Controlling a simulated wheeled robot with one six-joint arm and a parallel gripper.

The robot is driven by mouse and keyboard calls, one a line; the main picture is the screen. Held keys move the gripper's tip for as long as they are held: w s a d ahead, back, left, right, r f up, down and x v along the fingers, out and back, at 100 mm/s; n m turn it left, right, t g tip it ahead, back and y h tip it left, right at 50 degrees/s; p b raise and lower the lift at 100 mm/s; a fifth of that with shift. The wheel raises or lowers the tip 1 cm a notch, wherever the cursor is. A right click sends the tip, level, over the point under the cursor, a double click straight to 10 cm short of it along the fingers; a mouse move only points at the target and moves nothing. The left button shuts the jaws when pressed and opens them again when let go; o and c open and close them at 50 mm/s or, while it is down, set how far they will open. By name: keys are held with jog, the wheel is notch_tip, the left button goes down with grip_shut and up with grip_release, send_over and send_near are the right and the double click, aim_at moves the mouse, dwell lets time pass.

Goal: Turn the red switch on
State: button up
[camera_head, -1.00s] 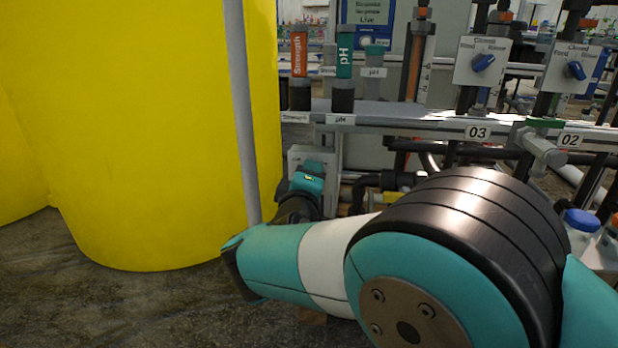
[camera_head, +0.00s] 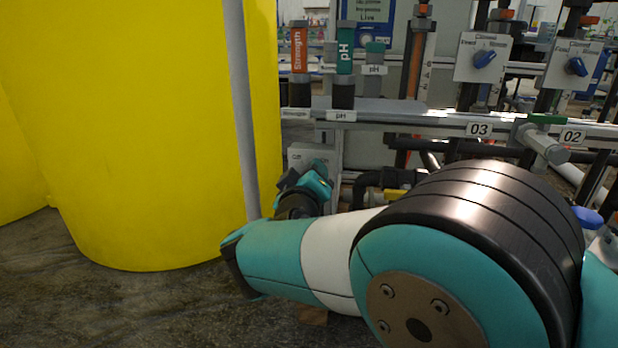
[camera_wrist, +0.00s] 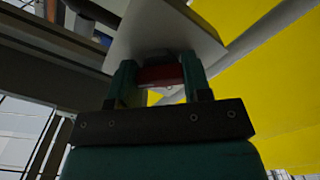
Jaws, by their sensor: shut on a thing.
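The red switch (camera_wrist: 160,75) shows in the wrist view, between the two fingers of my gripper (camera_wrist: 158,78). My gripper is shut on it, with a teal finger on either side. The switch sits on a pale plate (camera_wrist: 165,30). In the head view the same pale switch box (camera_head: 297,157) is low on the rack, beside the yellow tank, and my gripper (camera_head: 318,176) is against its front, tilted. The red switch itself is hidden there behind my gripper. Small lettering on the box is only partly legible.
A large yellow tank (camera_head: 130,130) and a grey upright pipe (camera_head: 240,110) stand close on the left. Above is a grey rail (camera_head: 400,120) with Strength and pH probes. Blue-handled valves (camera_head: 485,59) are at upper right. Black pipes run right of the box.

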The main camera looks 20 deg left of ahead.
dwell(0.3)
jog(key=o, duration=0.9)
jog(key=shift+s, duration=0.1)
jog(key=p+v, duration=0.5)
jog(key=v, duration=1.2)
jog(key=shift+s+p, duration=0.15)
jog(key=shift+p, duration=0.15)
